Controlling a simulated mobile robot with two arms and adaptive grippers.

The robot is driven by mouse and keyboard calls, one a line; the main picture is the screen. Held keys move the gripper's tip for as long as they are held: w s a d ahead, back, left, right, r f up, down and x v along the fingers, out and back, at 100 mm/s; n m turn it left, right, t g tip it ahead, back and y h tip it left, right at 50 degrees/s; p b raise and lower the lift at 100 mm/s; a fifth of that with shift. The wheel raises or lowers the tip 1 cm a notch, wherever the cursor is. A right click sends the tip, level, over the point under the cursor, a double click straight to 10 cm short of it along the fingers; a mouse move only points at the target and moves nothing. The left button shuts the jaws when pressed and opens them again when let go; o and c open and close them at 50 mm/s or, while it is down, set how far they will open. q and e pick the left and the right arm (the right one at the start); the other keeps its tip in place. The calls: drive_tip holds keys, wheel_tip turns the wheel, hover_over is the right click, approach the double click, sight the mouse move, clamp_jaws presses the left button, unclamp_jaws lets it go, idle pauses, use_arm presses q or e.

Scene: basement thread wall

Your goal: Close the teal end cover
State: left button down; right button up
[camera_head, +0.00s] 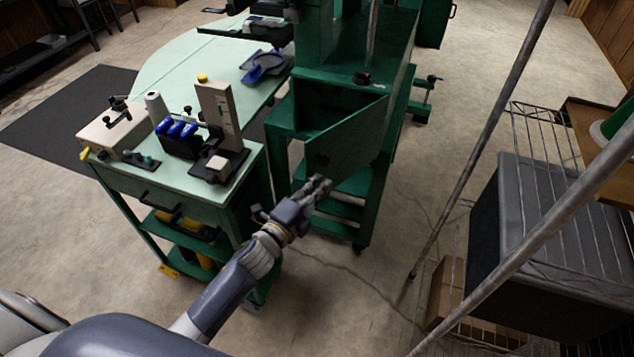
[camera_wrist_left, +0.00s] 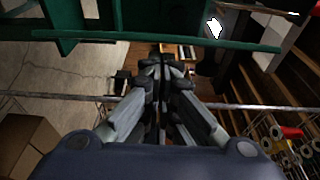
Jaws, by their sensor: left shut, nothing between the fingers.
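The teal end cover (camera_head: 350,142) is a flat dark-green panel at the end of the green machine cabinet (camera_head: 308,122). It stands swung out at an angle, and a dark opening shows behind it. My left gripper (camera_head: 322,183) is shut and empty at the panel's lower left edge. I cannot tell whether it touches the panel. In the left wrist view the shut fingers (camera_wrist_left: 160,62) point toward a long green edge (camera_wrist_left: 160,38), probably of the cover or cabinet. My right gripper is in neither view.
A green workbench (camera_head: 180,193) with a block, clamps and tools stands left of the cabinet. Metal poles (camera_head: 478,150), a wire rack (camera_head: 545,140) and a dark grey box (camera_head: 545,225) stand on the right. Bare floor (camera_head: 340,285) lies between, with a cable on it.

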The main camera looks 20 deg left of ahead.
use_arm(q)
drive_tip(key=w+a+b, duration=0.2)
drive_tip(key=w+a, duration=0.5)
drive_tip(key=a, duration=0.3)
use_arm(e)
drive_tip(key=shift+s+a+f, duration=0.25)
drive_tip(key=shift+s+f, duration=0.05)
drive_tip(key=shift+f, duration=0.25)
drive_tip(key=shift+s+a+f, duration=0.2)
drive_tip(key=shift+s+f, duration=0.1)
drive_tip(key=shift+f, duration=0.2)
